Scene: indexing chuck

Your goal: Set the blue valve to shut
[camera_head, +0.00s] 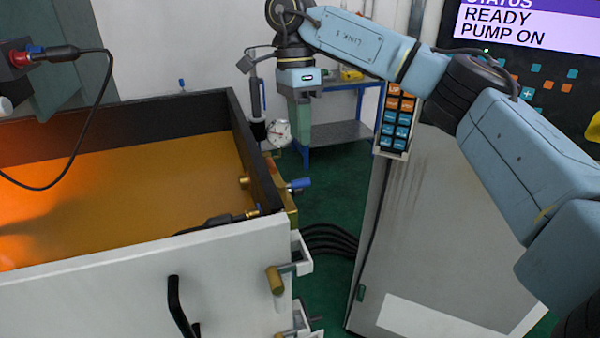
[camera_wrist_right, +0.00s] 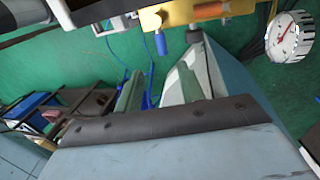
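A valve with a blue handle (camera_head: 299,184) sticks out to the right from a brass block (camera_head: 283,195) on the side of the machine's tank. In the right wrist view, a small blue handle (camera_wrist_right: 161,42) hangs from the yellow-brass block (camera_wrist_right: 185,12), just beyond the fingertips. My right gripper (camera_head: 302,150) points down behind the tank's right corner, apart from the blue handle. In its wrist view the two greenish fingers (camera_wrist_right: 158,80) are spread, with only floor and a blue cable seen between them. My left gripper is out of view.
A white dial gauge (camera_head: 279,132) sits near the fingers and shows in the wrist view (camera_wrist_right: 288,37). The open orange-lit tank (camera_head: 240,110) fills the left. A grey cabinet (camera_head: 430,230) with a keypad (camera_head: 397,118) stands right. A blue-framed trolley (camera_head: 340,132) is behind.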

